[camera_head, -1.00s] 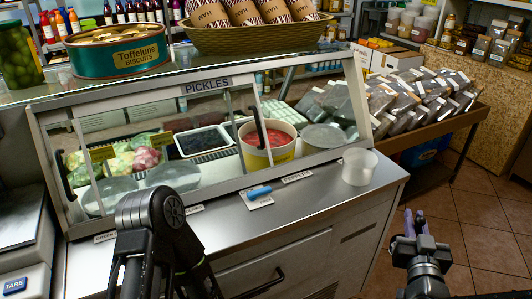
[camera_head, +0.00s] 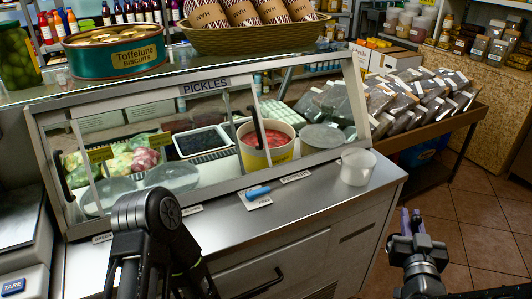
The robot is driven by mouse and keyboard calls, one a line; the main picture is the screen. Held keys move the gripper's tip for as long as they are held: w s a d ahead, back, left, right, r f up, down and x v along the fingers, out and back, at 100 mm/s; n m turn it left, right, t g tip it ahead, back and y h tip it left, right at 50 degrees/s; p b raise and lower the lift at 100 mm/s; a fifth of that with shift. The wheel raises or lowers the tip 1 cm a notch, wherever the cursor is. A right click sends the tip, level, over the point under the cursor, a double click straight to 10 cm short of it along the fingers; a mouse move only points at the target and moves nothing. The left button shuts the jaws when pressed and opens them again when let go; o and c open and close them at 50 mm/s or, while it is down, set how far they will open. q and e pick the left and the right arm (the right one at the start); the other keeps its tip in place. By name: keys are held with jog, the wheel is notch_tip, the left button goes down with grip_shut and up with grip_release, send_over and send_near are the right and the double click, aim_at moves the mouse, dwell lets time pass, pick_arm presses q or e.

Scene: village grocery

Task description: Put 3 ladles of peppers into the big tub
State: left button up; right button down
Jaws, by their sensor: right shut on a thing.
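A round tub of red food (camera_head: 267,136), which looks like the peppers, stands inside the glass pickle case (camera_head: 205,86). A translucent white empty-looking tub (camera_head: 357,167) stands on the steel counter to the right, outside the case. My right gripper (camera_head: 410,222) is at the lower right, beyond the counter's right edge and over the floor. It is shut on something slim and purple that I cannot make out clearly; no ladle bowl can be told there. My left arm rises at the lower left in front of the case; its fingertips do not show.
A blue marker-like object (camera_head: 258,191) lies by a small card on the steel counter (camera_head: 225,222). Other trays, a grey round lid (camera_head: 322,137) and sliding glass panes fill the case. A basket (camera_head: 250,38) and biscuit tin (camera_head: 115,48) stand on top. Floor at right is clear.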

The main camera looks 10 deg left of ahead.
jog(key=shift+f, duration=0.1)
jog(key=f, duration=0.2)
jog(key=w+f, duration=0.1)
jog(key=f, duration=0.1)
jog(key=w+f, duration=0.1)
jog(key=f, duration=0.2)
jog(key=shift+w+f, duration=0.1)
jog(key=shift+w, duration=0.15)
